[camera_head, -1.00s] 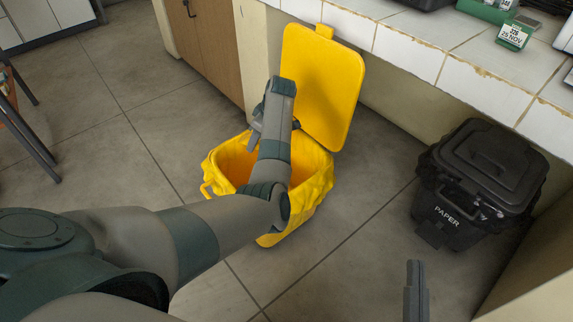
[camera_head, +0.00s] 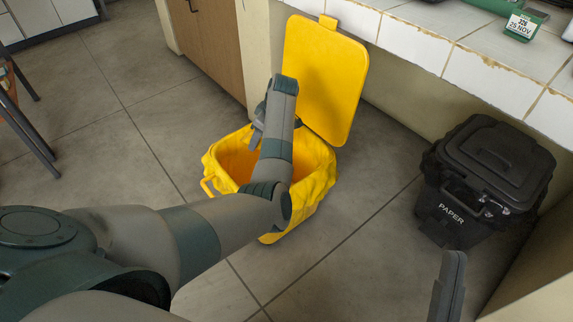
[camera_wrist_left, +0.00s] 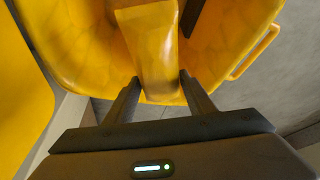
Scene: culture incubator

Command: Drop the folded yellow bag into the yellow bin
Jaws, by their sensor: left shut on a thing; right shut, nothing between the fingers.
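The yellow bin (camera_head: 317,185) stands on the floor with its lid (camera_head: 327,75) raised and a yellow liner over its rim. My left gripper (camera_head: 257,128) is above the bin's opening, partly hidden by my own forearm. In the left wrist view my left gripper (camera_wrist_left: 160,80) is shut on the folded yellow bag (camera_wrist_left: 148,45), with the inside of the bin (camera_wrist_left: 85,45) around and behind it. The bag is hidden in the head view. My right gripper (camera_head: 447,285) is shut and empty at the lower right, away from the bin.
A black lidded bin marked PAPER (camera_head: 490,175) stands at the right. A white tiled counter (camera_head: 408,45) runs along the upper right, above the bins. A wooden cabinet (camera_head: 212,45) is behind the yellow bin.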

